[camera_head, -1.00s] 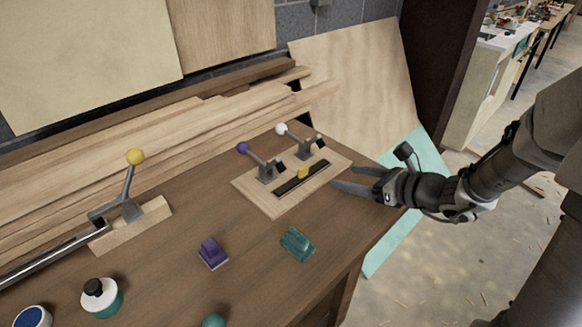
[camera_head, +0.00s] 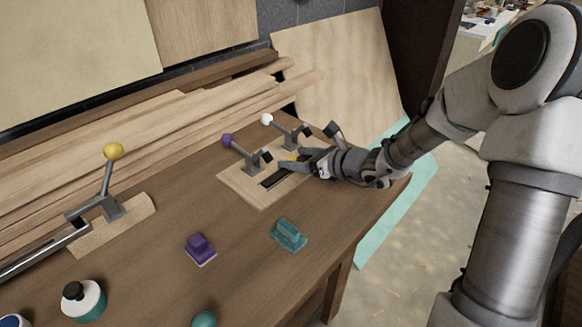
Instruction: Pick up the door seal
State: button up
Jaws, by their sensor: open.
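A black strip (camera_head: 272,180), which I take to be the door seal, lies on a light wooden board (camera_head: 243,190) on the workbench. A small yellow piece (camera_head: 292,159) sits on the strip, and only a bit of it shows between my fingers. My gripper (camera_head: 284,161) is open, with its fingers on either side of the yellow piece. I cannot tell whether they touch it. My gripper hides the right part of the strip. Two toggle clamps stand behind the strip on the board, one with a purple knob (camera_head: 228,140) and one with a white knob (camera_head: 267,119).
A purple block (camera_head: 200,249) and a teal block (camera_head: 289,234) lie in front of the board. A yellow-knobbed lever (camera_head: 112,152) stands at left, near a white-and-teal bottle (camera_head: 85,300). Wooden planks (camera_head: 130,145) line the back.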

aim_at(283, 156)
jog(key=b+x, duration=0.1)
jog(key=x, duration=0.4)
jog(key=shift+a, duration=0.2)
jog(key=shift+s, duration=0.1)
grip_shut()
